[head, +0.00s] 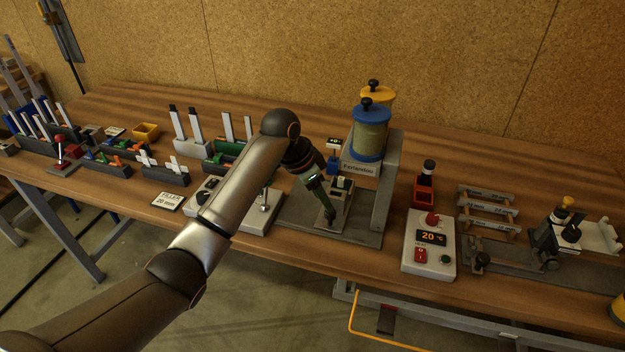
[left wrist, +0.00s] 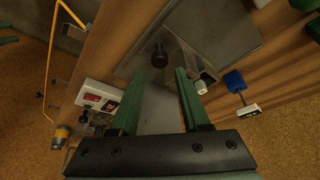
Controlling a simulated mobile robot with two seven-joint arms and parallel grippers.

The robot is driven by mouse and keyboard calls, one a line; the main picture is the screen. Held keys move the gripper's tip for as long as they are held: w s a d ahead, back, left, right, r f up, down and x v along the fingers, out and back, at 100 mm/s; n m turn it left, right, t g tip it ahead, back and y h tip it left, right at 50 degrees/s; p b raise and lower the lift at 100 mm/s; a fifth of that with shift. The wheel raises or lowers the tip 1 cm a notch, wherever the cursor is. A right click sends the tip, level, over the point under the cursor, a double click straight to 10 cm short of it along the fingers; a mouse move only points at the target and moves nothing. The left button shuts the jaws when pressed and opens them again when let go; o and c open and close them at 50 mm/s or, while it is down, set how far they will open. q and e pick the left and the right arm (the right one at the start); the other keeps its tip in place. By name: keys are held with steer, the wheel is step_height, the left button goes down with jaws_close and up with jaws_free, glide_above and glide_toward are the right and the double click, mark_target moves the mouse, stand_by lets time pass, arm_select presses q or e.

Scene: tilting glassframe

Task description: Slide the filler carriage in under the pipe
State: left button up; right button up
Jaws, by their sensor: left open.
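The filler carriage (head: 328,198) appears to be the narrow grey slide on the dispenser's base plate (head: 360,232), with a dark upright knob (head: 330,214) at its front end. In the left wrist view the knob (left wrist: 159,55) stands just ahead of the fingertips, in line with the gap between them. My left gripper (head: 319,192) points down over the carriage. Its green fingers (left wrist: 159,76) are apart with nothing between them. The dispenser has a blue-lidded hopper (head: 370,132) on a grey stand (head: 385,190). The pipe cannot be made out. My right gripper is out of view.
A white control box (head: 430,246) reading 20 stands right of the base plate, with a red device (head: 425,186) behind. Another white box (head: 262,212) lies left, partly behind my arm. A small blue stand with a tag (head: 333,155) is close behind the gripper.

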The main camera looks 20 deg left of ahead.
arm_select(q)
steer(key=v, duration=0.7)
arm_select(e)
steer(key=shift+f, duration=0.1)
arm_select(q)
steer(key=shift+o, duration=0.2)
